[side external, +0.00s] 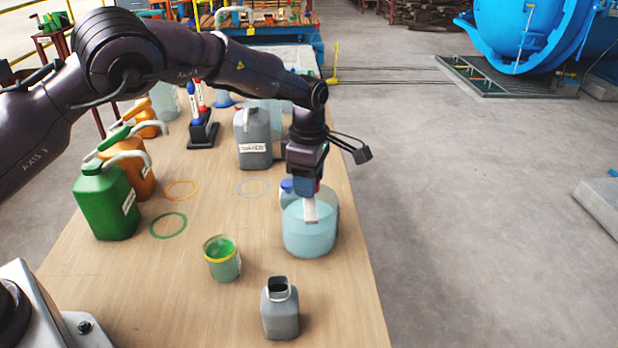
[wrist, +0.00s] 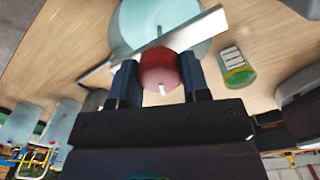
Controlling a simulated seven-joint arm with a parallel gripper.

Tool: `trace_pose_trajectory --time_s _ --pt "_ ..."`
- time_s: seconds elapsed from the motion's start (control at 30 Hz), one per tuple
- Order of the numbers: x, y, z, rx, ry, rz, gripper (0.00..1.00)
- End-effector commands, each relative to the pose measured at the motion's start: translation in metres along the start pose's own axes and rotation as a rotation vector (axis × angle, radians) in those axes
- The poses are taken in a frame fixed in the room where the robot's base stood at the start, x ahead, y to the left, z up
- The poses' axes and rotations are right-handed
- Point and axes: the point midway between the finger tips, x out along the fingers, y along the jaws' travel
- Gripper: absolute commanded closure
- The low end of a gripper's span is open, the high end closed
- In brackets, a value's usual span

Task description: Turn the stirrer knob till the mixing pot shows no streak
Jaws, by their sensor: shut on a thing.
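The mixing pot (side external: 308,240) is a clear round vessel with pale blue liquid, at the right edge of the table. I make out no streak in the side view, but my gripper covers part of its top. In the wrist view the pot (wrist: 135,22) is a pale blue disc crossed by a light grey bar (wrist: 200,28). My gripper (wrist: 160,78) is shut on the round red stirrer knob (wrist: 158,66), one dark finger on each side. In the side view my gripper (side external: 306,188) points down over the pot, and the knob is mostly hidden.
A cup with green contents and yellow rim (side external: 222,258) and an open grey bottle (side external: 280,310) stand in front. Green (side external: 105,200) and orange (side external: 133,170) jugs are at left, a grey jug (side external: 253,140) behind. The table middle, with painted rings, is clear.

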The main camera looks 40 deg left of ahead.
Motion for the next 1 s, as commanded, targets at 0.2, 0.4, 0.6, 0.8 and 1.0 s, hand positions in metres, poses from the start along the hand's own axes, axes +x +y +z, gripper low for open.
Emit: trace_pose_trajectory --time_s 0.2,0.4,0.6,0.8,1.0 --pt "-0.0020 0.0001 0.0003 -0.096 0.000 0.001 0.81" --pt "-0.0020 0.0000 0.0004 -0.139 -0.001 0.001 0.81" --pt "-0.0020 0.0001 0.0004 -0.148 -0.001 0.001 0.81" --pt "-0.0020 0.0001 0.0004 -0.148 -0.001 0.001 0.81" --pt "-0.0016 0.0001 0.0003 -0.147 -0.001 0.001 0.32"
